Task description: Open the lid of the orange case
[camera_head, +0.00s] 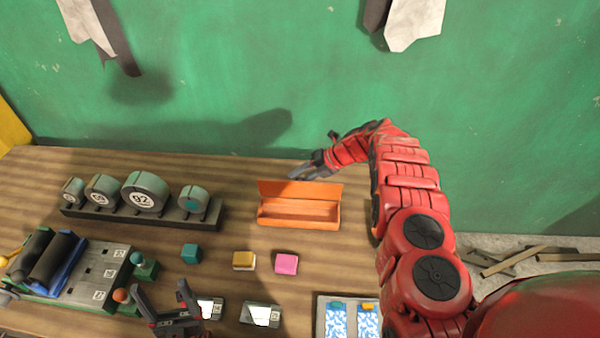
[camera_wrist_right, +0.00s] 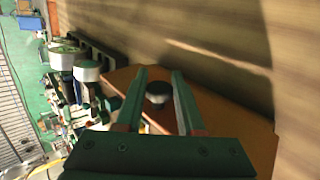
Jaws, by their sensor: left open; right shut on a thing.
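The orange case (camera_head: 298,221) sits on the wooden table, and its hollow inside shows. Its lid (camera_head: 300,190) stands raised along the back edge. My right gripper (camera_head: 306,172) is behind the raised lid, at its top edge. In the right wrist view its two fingers (camera_wrist_right: 158,88) are on either side of a dark round knob (camera_wrist_right: 158,93) on the orange lid (camera_wrist_right: 230,125), and it is shut on this knob. My left gripper (camera_head: 168,300) is open and empty at the front of the table, away from the case.
A dark rack (camera_head: 140,212) with several round grey-green pieces stands left of the case. A tray (camera_head: 320,318) with blue packets is at front right. A green wall rises behind.

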